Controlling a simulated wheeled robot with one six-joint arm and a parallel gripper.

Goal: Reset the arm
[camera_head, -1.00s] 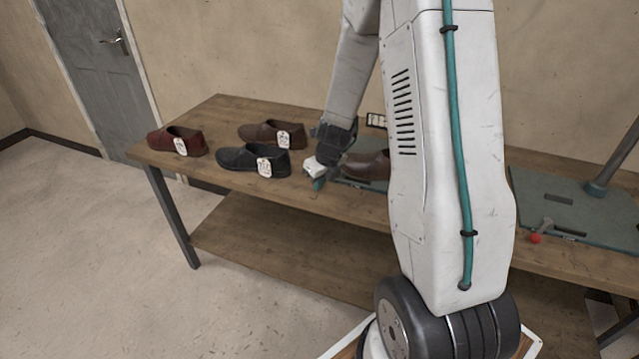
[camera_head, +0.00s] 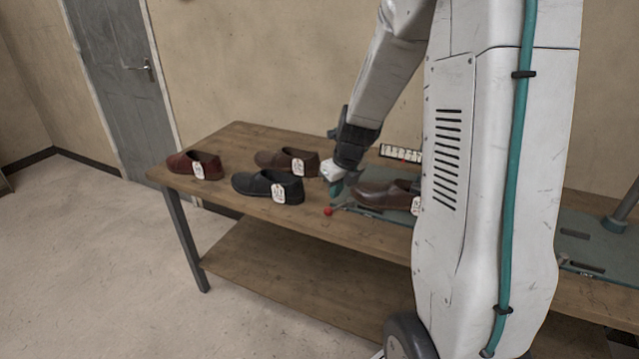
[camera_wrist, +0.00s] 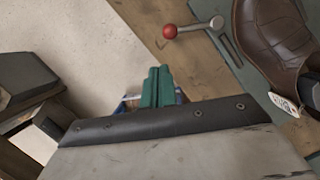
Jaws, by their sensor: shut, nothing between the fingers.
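My gripper (camera_head: 336,188) is at the lower end of my arm, low over the table near its front edge. In the wrist view its green fingers (camera_wrist: 158,86) are together with nothing between them. A brown shoe (camera_head: 384,194) with a white tag lies just right of the gripper, on a grey-green plate (camera_head: 398,216). The shoe also shows at the upper right of the wrist view (camera_wrist: 272,38). A lever with a red ball knob (camera_head: 328,211) is close below the gripper; the knob is up ahead of the fingers in the wrist view (camera_wrist: 170,31). My arm hides part of the table.
On the wooden table (camera_head: 235,140) stand a red-brown shoe (camera_head: 182,163), a brown shoe (camera_head: 275,158) and a black shoe (camera_head: 250,184), all tagged. A second grey-green plate (camera_head: 590,235) with a post is at right. A white label strip (camera_head: 401,153) lies behind. Floor at left is clear.

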